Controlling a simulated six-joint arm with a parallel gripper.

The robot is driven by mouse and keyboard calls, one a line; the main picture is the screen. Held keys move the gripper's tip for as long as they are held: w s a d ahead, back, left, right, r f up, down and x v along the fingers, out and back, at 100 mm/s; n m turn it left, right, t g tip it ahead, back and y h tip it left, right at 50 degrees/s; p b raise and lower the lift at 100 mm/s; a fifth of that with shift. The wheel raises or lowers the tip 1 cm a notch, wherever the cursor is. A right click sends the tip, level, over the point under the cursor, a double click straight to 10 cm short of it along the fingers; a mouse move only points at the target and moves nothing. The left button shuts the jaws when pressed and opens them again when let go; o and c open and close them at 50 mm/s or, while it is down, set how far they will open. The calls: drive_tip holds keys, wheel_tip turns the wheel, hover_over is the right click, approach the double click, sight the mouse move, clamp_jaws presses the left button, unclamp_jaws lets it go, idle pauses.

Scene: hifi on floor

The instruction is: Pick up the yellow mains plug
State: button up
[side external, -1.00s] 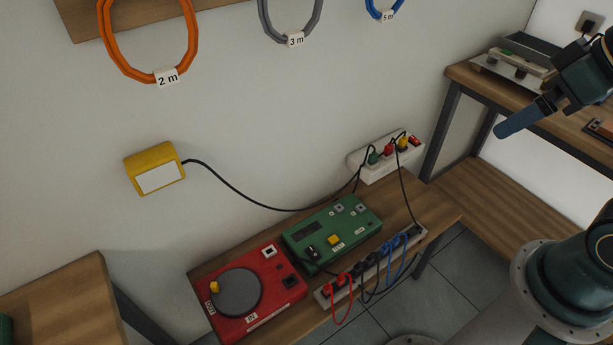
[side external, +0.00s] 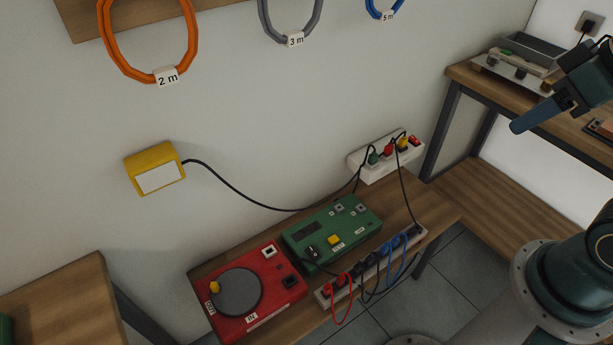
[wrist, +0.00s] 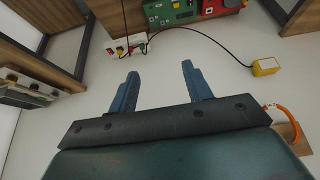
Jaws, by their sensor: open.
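The yellow mains plug (side external: 402,143) sits in a white socket strip (side external: 362,169) on the wall, between a red plug (side external: 387,151) and a red switch at the right end. A green plug (side external: 373,158) is further left in the strip. In the wrist view the white strip (wrist: 128,41) shows small beyond the fingertips, with the yellow plug (wrist: 119,51) hard to make out. My gripper (side external: 517,127) is at the upper right, well apart from the plug. In the wrist view my gripper (wrist: 158,70) is open with nothing between its blue fingers.
A black cable runs from the strip to a yellow wall box (side external: 155,168). Below the strip, a bench carries a green box (side external: 345,228), a red box (side external: 283,262) and a grey strip with looped leads. A wooden table (side external: 463,75) stands right of the strip.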

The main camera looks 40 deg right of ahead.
drive_tip(key=shift+c, duration=0.2)
drive_tip(key=w+d+r+n+g, duration=0.1)
drive_tip(key=w+d+r+n, duration=0.1)
drive_tip(key=w, duration=0.5)
drive_tip(key=w+d+r+n, duration=0.1)
drive_tip(key=w+d+n, duration=0.1)
drive_tip(key=w, duration=0.4)
drive_tip(key=n+g, duration=0.5)
drive_tip(key=n, duration=0.9)
hover_over(404, 138)
wheel_tip(404, 138, down, 32)
drive_tip(key=shift+w+f, duration=0.15)
drive_tip(key=shift+f, duration=0.35)
drive_tip(key=shift+f, duration=4.3)
